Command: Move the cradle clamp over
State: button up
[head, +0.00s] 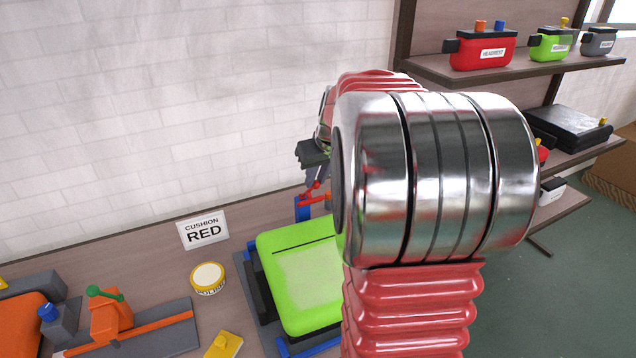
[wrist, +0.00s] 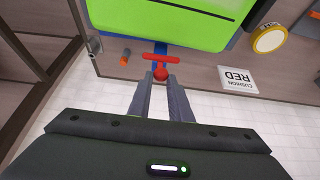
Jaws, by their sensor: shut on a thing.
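The cradle clamp is a red lever with a round knob (wrist: 161,74) and a crossbar, at the edge of the green cushion (wrist: 165,18) in the wrist view. My gripper (wrist: 160,84) is shut on the knob, one grey finger on each side. In the head view the red clamp (head: 313,199) shows beside a blue post (head: 302,209), at the far end of the green cushion (head: 300,275). My gripper (head: 315,175) is above the clamp there, partly hidden by my arm. The cushion lies on a dark cradle (head: 262,300) with blue parts.
A sign reading "CUSHION RED" (head: 203,229) and a round yellow-rimmed tin (head: 208,278) stand left of the cradle. An orange fixture with a green knob (head: 108,312) is further left. A wall is behind; shelves with a red box (head: 483,50) stand right.

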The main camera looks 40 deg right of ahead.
jog(key=shift+w+d+r, duration=0.15)
jog(key=shift+w+r, duration=0.5)
jog(key=shift+w+d+r, duration=0.2)
jog(key=shift+w+r, duration=0.15)
jog(key=shift+w, duration=0.3)
jog(key=shift+w+d+r, duration=0.15)
jog(key=shift+w+r, duration=0.2)
jog(key=shift+w, duration=0.25)
jog(key=shift+w+d+r, duration=0.2)
jog(key=shift+w+r, duration=0.15)
jog(key=shift+w, duration=0.3)
jog(key=o, duration=0.9)
jog(key=shift+c, duration=0.2)
jog(key=shift+s+r, duration=0.1)
jog(key=v, duration=1.3)
jog(key=shift+r, duration=0.2)
